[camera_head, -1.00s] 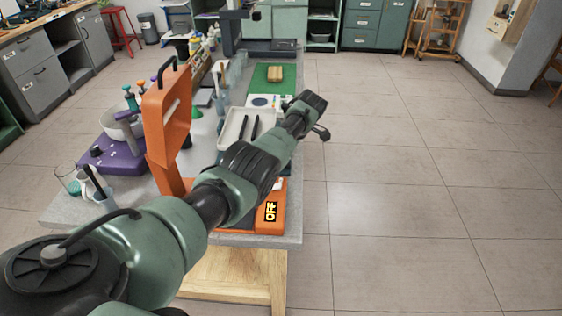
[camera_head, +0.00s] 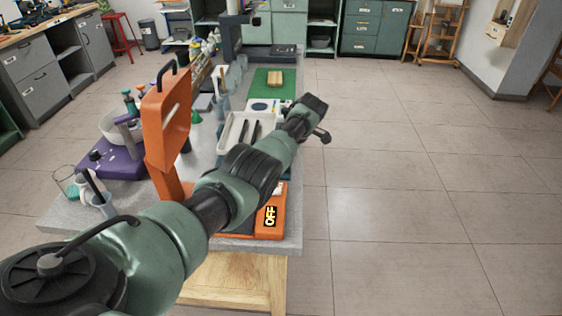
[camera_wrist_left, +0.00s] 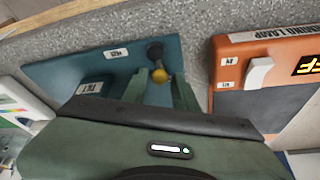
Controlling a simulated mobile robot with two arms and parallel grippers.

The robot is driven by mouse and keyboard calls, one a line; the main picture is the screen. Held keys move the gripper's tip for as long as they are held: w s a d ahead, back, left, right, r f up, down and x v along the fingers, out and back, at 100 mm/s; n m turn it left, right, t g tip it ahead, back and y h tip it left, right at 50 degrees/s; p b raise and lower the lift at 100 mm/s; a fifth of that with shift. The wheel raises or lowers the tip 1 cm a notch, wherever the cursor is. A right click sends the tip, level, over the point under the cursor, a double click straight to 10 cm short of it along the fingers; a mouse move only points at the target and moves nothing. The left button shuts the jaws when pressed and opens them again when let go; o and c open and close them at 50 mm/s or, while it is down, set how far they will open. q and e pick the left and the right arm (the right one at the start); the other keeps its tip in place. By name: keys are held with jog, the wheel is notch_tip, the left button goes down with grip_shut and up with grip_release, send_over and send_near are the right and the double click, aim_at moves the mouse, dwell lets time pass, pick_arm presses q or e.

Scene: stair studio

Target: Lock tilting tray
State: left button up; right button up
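My right gripper is not in view.
An orange lamp (camera_head: 166,125) stands beside my arm, its display reading OFF; its base (camera_wrist_left: 262,62) is close right of the panel in the wrist view. A purple device (camera_head: 112,164), glassware and a white tray (camera_head: 226,131) crowd the bench. Floor at right is clear.

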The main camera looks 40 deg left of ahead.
pick_arm(q)
jog(key=v, duration=0.7)
jog(key=shift+r, duration=0.35)
jog(key=shift+d, duration=0.15)
